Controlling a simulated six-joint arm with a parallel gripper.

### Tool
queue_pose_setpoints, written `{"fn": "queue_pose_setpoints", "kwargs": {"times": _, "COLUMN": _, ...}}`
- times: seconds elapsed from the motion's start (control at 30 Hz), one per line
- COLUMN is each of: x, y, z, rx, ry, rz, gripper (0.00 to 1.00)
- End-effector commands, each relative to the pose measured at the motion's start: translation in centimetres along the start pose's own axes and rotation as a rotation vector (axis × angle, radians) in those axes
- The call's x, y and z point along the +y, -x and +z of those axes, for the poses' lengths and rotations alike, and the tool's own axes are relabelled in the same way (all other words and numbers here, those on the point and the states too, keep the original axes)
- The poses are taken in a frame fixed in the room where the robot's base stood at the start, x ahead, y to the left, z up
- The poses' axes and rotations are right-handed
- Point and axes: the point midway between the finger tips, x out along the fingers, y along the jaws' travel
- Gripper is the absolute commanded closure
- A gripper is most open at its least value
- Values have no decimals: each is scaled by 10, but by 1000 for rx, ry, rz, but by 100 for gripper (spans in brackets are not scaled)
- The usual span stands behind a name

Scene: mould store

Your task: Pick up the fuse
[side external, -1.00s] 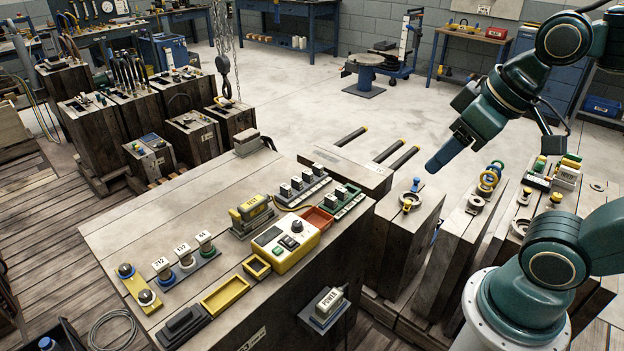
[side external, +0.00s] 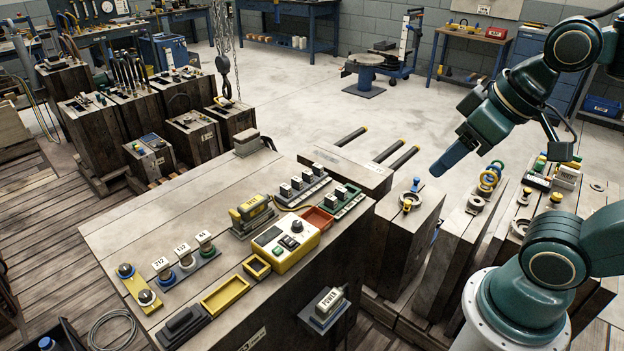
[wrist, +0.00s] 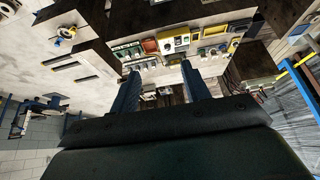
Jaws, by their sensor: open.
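My gripper (side external: 438,169) hangs in the air, right of the large wooden block and well apart from the parts on it. In the wrist view, its two blue fingers (wrist: 160,82) are spread with nothing between them. I cannot tell which small part is the fuse. On the block, small white-and-dark parts stand in a grey rack (side external: 318,182) and a green rack (side external: 354,207). Left of them are a yellow device marked TEST (side external: 250,212) and several white-tagged pieces on a blue strip (side external: 211,254).
A yellow control box (side external: 285,246), a red tray (side external: 318,219) and a yellow tray (side external: 225,297) share the block top (side external: 130,228). Narrower wooden blocks with rings (side external: 408,203) stand under and right of my gripper. A hook on a chain (side external: 224,72) hangs at the back left.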

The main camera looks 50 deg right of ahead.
Motion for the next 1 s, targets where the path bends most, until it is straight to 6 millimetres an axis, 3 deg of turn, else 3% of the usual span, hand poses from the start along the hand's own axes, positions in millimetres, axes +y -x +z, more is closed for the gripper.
{"fn": "queue_pose_setpoints", "kwargs": {"times": 0.67, "x": 0, "y": 0, "z": -3, "rx": -1, "ry": 0, "rz": 0, "gripper": 56}}
{"fn": "queue_pose_setpoints", "kwargs": {"times": 0.83, "x": 1, "y": -4, "z": -17, "rx": -7, "ry": 1, "rz": 2, "gripper": 56}}
{"fn": "queue_pose_setpoints", "kwargs": {"times": 1.0, "x": 3, "y": -12, "z": -44, "rx": -16, "ry": 3, "rz": 4, "gripper": 56}}
